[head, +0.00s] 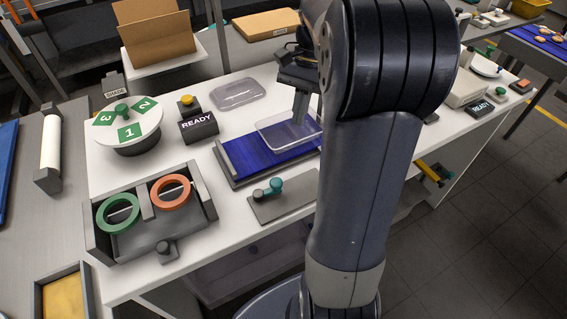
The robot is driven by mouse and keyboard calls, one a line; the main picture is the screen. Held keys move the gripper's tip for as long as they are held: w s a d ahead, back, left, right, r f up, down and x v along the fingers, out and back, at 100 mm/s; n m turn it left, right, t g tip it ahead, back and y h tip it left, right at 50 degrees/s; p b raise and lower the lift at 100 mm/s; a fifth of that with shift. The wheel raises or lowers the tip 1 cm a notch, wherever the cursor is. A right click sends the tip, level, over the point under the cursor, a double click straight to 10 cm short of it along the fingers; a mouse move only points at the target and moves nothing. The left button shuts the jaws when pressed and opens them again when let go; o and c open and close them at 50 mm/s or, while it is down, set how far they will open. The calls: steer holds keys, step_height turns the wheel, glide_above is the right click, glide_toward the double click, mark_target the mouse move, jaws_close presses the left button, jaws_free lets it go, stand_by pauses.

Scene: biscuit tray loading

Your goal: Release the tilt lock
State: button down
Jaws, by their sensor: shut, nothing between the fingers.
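A lever with a teal knob (275,185) sits on a flat grey plate (296,205) in front of the blue platform; it may be the tilt lock, but no label shows. The platform (236,165) has a blue top and a dark frame, and a clear plastic tray (272,137) rests over its back right part. My gripper (300,118) points down at the clear tray, behind the lever and apart from it. Its fingers are together with nothing seen between them. My arm hides the right end of the platform and part of the plate.
A numbered green-and-white dial (127,128), a READY sign (198,127) with a yellow button (187,101), and another clear tray (237,93) stand behind. A grey holder (150,238) with green and orange rings is at front left. White table shows between them.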

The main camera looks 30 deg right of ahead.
glide_toward(270, 188)
steer(key=d+f, duration=0.1)
steer(key=w+d+f, duration=0.1)
steer(key=d, duration=0.1)
steer(key=w+d+f, duration=0.1)
steer(key=f, duration=0.1)
steer(key=shift+d+b, duration=0.25)
steer(key=shift+b, duration=0.05)
steer(key=s+a, duration=0.2)
steer(key=shift+a+f, duration=0.25)
steer(key=shift+a, duration=0.05)
steer(key=shift+s+a+p, duration=0.3)
steer(key=shift+s+a, duration=0.05)
steer(key=shift+a, duration=0.05)
steer(key=shift+f, duration=0.1)
